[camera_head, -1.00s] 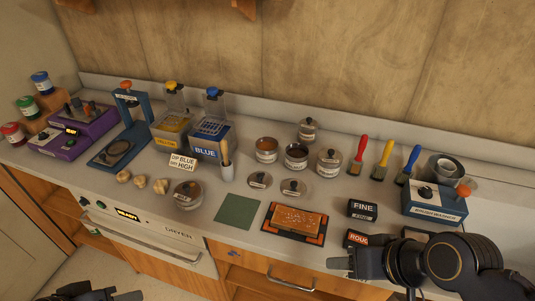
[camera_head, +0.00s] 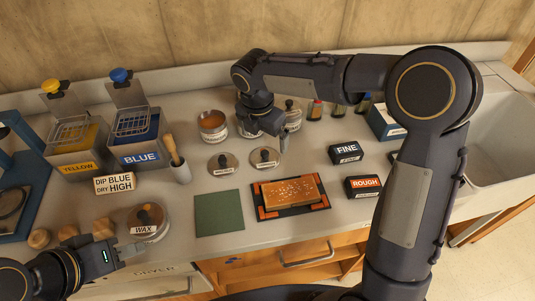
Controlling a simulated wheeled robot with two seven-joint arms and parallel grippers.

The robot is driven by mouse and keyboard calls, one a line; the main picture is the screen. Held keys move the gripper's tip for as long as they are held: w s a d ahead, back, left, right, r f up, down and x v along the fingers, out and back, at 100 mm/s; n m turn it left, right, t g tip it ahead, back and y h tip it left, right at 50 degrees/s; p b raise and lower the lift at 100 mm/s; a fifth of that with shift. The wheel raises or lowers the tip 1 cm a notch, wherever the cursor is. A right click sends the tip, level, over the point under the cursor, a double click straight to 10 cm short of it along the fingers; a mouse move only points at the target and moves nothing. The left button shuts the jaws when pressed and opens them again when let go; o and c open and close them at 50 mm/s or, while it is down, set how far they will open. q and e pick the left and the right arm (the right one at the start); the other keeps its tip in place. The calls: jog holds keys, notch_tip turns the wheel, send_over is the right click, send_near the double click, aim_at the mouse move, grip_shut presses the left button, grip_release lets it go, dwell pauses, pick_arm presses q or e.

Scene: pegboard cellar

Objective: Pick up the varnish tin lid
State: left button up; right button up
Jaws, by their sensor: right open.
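Two round metal lids with dark knobs and small white labels lie flat on the counter, a left lid (camera_head: 223,162) and a right lid (camera_head: 265,157). Their labels are too small to read, so I cannot tell which is the varnish tin lid. An open tin with brown contents (camera_head: 212,124) stands behind them. A second tin is mostly hidden behind my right gripper (camera_head: 282,146). That gripper is open and points down just behind and right of the right lid. My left gripper (camera_head: 128,252) is at lower left, close to the wax tin (camera_head: 148,223); its jaw opening is unclear.
A sanding block on an orange-edged mat (camera_head: 262,213) and a green pad (camera_head: 219,226) lie in front of the lids. FINE (camera_head: 345,153) and ROUGH (camera_head: 364,187) blocks sit right. The blue bath (camera_head: 137,155) stands left. A sink (camera_head: 492,145) is far right.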

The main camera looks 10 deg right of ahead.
aim_at(264, 153)
jog(key=f, duration=0.5)
jog(key=w+f+p, duration=0.1)
jog(key=f, duration=0.2)
jog(key=shift+d, duration=0.15)
jog(key=shift+r, duration=0.1)
jog(key=c, duration=0.9)
